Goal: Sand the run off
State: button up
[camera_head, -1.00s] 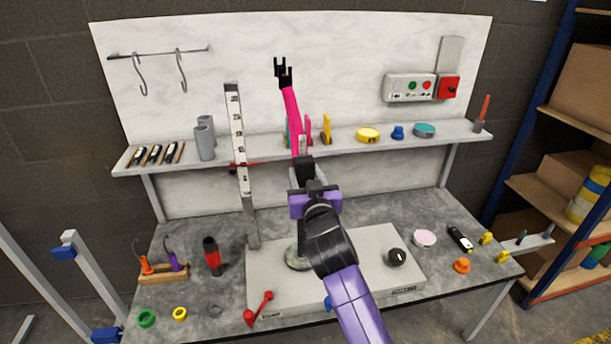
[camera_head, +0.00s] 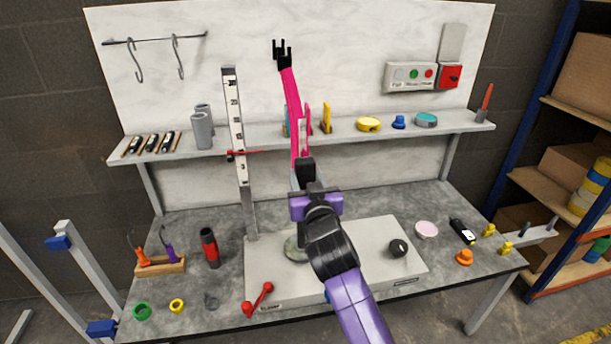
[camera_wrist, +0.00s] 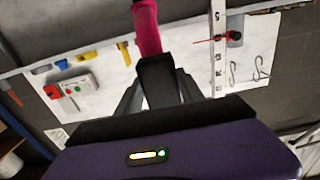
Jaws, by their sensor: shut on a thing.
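A magenta tube-shaped part (camera_head: 291,98) with a black forked end (camera_head: 283,56) stands nearly upright in front of the back panel. My gripper (camera_head: 304,172) is shut around its dark lower end, below the shelf's height and over the middle of the bench. The wrist view shows the magenta part (camera_wrist: 147,28) running away from a black piece (camera_wrist: 158,80) between my gripper's fingers (camera_wrist: 157,95). I cannot make out a paint run. Much of the lower end is hidden by my gripper and arm.
A white upright scale (camera_head: 238,130) with a red pointer stands left of the part. The shelf (camera_head: 270,133) behind holds grey cylinders (camera_head: 202,129), a yellow disc (camera_head: 369,124) and a teal disc (camera_head: 426,120). A pale base unit (camera_head: 370,270) lies below, with a black knob (camera_head: 398,248). A pink disc (camera_head: 427,229) lies right.

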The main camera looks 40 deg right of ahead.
jog(key=shift+v, duration=2.7)
jog(key=shift+r, duration=0.15)
jog(key=b+v, duration=0.1)
jog(key=v, duration=0.2)
jog(key=shift+w, duration=0.15)
jog(key=shift+b+x, duration=0.4)
jog(key=shift+x, duration=3.05)
jog(key=shift+x, duration=0.95)
